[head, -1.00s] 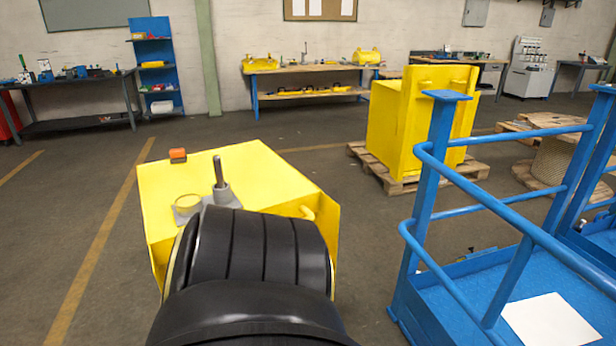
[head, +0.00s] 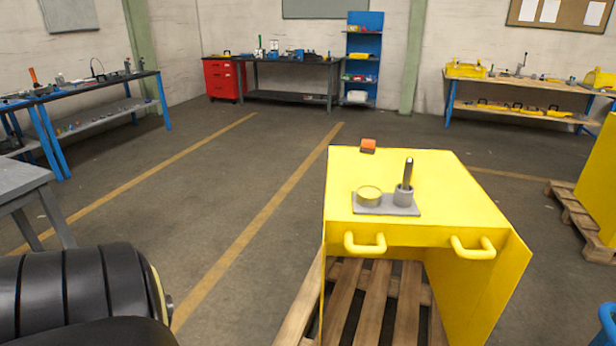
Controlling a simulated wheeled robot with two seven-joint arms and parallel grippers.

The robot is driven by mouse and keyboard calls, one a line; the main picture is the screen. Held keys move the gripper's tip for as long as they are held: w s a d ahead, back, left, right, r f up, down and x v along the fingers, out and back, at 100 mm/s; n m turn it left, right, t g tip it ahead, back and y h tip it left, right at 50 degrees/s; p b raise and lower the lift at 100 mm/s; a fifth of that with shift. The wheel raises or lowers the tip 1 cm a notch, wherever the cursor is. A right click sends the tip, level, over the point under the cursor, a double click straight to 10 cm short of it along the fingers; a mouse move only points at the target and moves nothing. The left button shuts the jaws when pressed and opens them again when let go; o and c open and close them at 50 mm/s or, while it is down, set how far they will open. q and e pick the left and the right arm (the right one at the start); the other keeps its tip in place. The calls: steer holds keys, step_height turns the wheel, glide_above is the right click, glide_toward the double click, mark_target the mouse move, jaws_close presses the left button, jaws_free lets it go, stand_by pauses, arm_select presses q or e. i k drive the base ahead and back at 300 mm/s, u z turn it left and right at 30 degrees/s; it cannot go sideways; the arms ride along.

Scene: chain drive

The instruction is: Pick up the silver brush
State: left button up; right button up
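A thin silver-grey rod (head: 407,174) stands upright, leaning slightly, in a small grey cup (head: 403,195) on the yellow cabinet (head: 430,170). It may be the handle of the silver brush; no bristles show and its lower end is hidden in the cup. Beside it on the same grey plate (head: 385,208) is a round tin with a yellow top (head: 369,195). A black segmented part of my arm fills the lower left corner, well apart from the rod. Neither gripper is in view.
An orange and dark block (head: 368,146) lies at the cabinet's far edge. Two yellow handles (head: 365,244) stick out in front. The cabinet stands on a wooden pallet (head: 372,300). A grey table (head: 22,190) is at the left. Open floor lies between them.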

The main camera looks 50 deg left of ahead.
mark_target(409, 163)
steer(key=u, duration=1.55)
steer(key=i, duration=0.1)
